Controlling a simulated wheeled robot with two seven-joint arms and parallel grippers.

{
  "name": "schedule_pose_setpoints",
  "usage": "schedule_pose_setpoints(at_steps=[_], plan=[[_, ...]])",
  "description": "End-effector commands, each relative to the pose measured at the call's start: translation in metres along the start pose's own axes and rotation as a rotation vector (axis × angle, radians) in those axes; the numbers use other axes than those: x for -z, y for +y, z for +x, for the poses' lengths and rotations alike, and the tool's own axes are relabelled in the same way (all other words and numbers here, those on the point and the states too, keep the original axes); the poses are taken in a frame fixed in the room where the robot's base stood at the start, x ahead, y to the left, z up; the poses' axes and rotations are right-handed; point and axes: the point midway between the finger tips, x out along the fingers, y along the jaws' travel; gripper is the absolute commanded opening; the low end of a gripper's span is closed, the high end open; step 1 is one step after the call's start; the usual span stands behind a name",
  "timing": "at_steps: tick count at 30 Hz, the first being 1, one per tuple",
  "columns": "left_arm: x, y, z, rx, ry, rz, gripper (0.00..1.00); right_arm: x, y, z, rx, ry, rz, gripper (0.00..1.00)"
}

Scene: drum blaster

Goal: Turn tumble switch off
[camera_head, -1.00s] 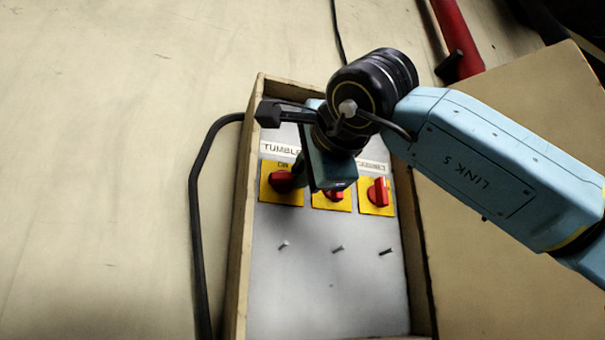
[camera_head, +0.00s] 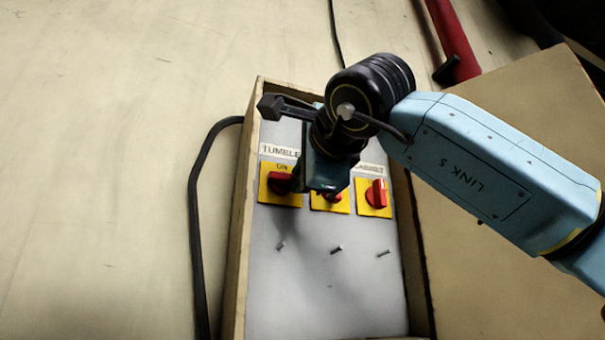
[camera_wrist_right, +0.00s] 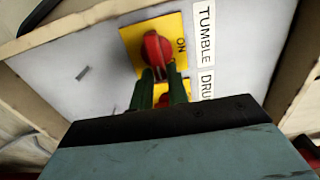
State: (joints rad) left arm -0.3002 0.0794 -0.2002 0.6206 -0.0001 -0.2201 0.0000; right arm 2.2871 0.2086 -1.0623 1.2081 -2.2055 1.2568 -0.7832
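The tumble switch (camera_head: 279,184) is a red knob on a yellow plate marked ON, at the upper left of the grey panel. It shows close up in the right wrist view (camera_wrist_right: 156,48), its grip lying crosswise to the ON lettering. My right gripper (camera_wrist_right: 160,73) has its two dark fingers a small gap apart. Their tips are at the knob's near end; I cannot tell whether they touch it. In the head view the right gripper (camera_head: 294,184) comes down at the knob's right side, partly covering it. My left gripper is not in view.
Several small metal toggles (camera_head: 336,250) stand below. A wooden rim (camera_head: 240,230) surrounds the panel. A black cable (camera_head: 195,220) runs at the left.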

Motion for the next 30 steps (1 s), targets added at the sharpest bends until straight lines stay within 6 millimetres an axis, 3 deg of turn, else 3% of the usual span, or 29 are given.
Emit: schedule_pose_setpoints(at_steps=[4, 12, 16, 30], plan=[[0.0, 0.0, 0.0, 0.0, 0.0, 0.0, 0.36, 0.0, 0.0, 0.0, 0.0, 0.0, -0.001, 0.35], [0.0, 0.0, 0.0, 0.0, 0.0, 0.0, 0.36, 0.0, 0.0, -0.001, 0.001, 0.0, -0.002, 0.35], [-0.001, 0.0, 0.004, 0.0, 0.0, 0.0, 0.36, 0.001, 0.0, -0.011, 0.004, 0.0, -0.002, 0.35], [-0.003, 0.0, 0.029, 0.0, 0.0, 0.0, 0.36, 0.0, 0.001, -0.108, 0.005, 0.0, -0.003, 0.35]])
